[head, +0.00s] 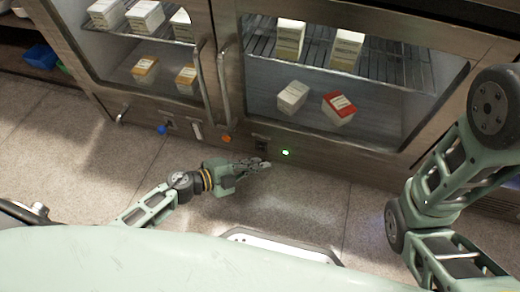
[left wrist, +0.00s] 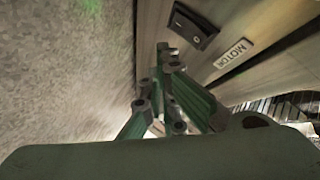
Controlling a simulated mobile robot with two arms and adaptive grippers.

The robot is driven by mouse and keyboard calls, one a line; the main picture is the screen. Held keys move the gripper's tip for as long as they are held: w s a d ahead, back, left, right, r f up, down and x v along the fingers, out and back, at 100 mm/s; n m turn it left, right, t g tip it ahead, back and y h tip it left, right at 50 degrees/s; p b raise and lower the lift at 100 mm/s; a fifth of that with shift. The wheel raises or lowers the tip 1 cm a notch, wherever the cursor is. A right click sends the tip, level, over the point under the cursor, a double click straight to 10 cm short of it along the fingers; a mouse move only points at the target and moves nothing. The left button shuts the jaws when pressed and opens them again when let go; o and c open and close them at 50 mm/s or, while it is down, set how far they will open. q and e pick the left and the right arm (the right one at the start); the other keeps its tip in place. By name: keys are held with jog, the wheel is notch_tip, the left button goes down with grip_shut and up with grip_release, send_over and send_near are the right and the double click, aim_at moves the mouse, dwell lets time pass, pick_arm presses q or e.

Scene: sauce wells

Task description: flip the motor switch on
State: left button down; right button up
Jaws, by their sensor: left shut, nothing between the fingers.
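My left gripper (head: 266,164) is shut and empty, just in front of and below the switch. In the left wrist view its fingertips (left wrist: 167,53) are close to the switch; I cannot tell whether they touch it. Which way the rocker is tipped is unclear.
A green lamp (head: 286,153) glows right of the switch. An orange part (head: 226,138) and a blue part (head: 162,129) stick out to its left. The glass-door cabinet (head: 390,158) holds boxed goods. My right arm is at the right. The floor (head: 60,170) is clear.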

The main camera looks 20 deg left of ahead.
pick_arm(q)
jog(key=s, duration=0.1)
jog(key=s+p, duration=0.1)
jog(key=s, duration=0.1)
jog(key=shift+s+a+r, duration=0.1)
jog(key=shift+s+r, duration=0.1)
jog(key=shift+s, duration=0.1)
dwell(0.3)
